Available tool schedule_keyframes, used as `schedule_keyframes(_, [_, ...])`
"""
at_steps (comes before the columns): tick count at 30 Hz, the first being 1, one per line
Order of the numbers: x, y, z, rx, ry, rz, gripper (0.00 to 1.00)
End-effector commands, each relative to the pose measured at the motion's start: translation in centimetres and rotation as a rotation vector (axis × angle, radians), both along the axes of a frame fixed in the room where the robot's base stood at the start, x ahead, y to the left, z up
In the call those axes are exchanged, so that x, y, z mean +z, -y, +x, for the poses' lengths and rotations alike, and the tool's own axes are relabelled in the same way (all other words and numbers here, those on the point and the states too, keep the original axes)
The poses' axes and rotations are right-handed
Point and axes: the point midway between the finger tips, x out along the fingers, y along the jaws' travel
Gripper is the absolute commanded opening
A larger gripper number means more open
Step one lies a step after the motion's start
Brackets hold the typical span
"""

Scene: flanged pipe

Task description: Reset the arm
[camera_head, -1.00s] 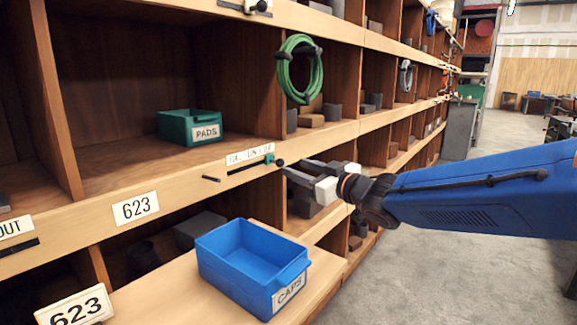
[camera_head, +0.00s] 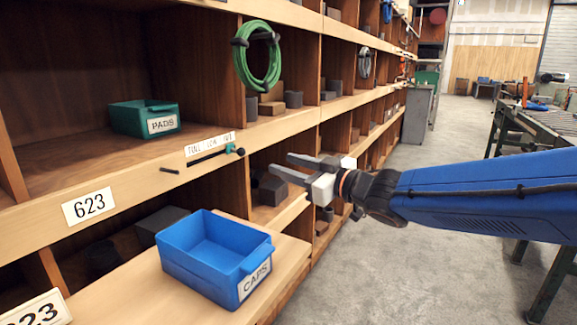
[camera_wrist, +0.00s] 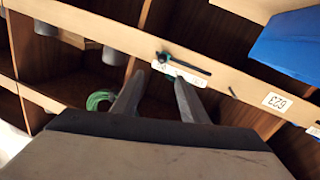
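My gripper (camera_head: 296,167) is held out in front of the shelving, to the right of the blue CAPS bin. Its two fingers are spread with a gap between them, and nothing shows in the gap. In the wrist view my gripper's fingers (camera_wrist: 155,92) are also apart, with the shelf edge beyond them. My blue arm comes in from the right side of the head view.
A blue CAPS bin (camera_head: 214,256) stands on a pulled-out wooden board (camera_head: 130,297). A green PADS bin (camera_head: 144,118) sits in the cubby above. A small dark and green tool (camera_head: 215,155) is on the shelf edge. Floor at right (camera_head: 405,275) is clear.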

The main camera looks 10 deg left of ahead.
Motion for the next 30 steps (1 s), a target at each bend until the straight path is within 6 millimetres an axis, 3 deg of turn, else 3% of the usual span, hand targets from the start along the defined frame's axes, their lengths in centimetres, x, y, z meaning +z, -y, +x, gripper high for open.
schedule_keyframes(2, [0.0, 0.4, 0.2, -0.015, -0.001, -0.002, 0.4])
schedule_keyframes(5, [-0.2, 2.6, 0.9, -0.089, -0.013, -0.018, 0.4])
schedule_keyframes(8, [-0.8, 7.1, 2.0, -0.228, -0.044, -0.051, 0.4])
schedule_keyframes(11, [-2.1, 13.1, 2.6, -0.4, -0.104, -0.097, 0.4])
schedule_keyframes(16, [-5.6, 22.8, 0.9, -0.656, -0.251, -0.179, 0.4])
schedule_keyframes(20, [-9.1, 29.2, -2.5, -0.811, -0.396, -0.241, 0.4])
schedule_keyframes(24, [-13.2, 34.4, -7.9, -0.933, -0.583, -0.3, 0.4])
schedule_keyframes(30, [-19.0, 38.3, -17.5, -1.007, -0.876, -0.368, 0.4])
